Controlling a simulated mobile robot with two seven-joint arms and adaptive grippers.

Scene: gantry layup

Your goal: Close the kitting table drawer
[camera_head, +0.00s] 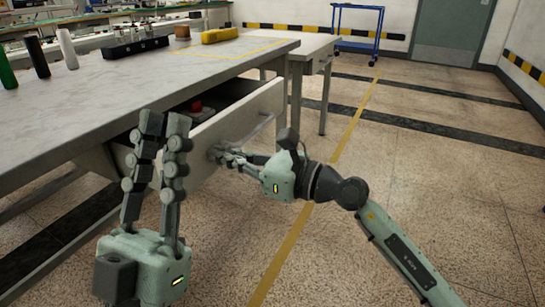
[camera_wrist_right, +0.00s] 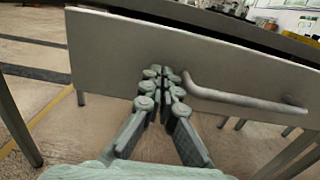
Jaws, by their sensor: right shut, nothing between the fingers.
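The kitting table drawer (camera_head: 238,118) is pulled out from under the grey table (camera_head: 90,98), with a dark opening above its front panel. In the right wrist view the pale drawer front (camera_wrist_right: 120,45) fills the upper middle. Its bar handle (camera_wrist_right: 240,99) is right of my fingers. My right gripper (camera_head: 218,152) is shut and empty, its fingertips (camera_wrist_right: 165,74) at the drawer front beside the handle; whether they touch it is unclear. My left gripper (camera_head: 164,118) is raised, fingers upward, with a gap between them, in front of the table's near side.
A red object (camera_head: 196,106) shows inside the drawer. On the tabletop stand a dark bottle (camera_head: 37,57), a white bottle (camera_head: 67,49), a rack (camera_head: 135,47) and a yellow item (camera_head: 219,35). A blue cart (camera_head: 358,28) is far back. Floor to the right is clear.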

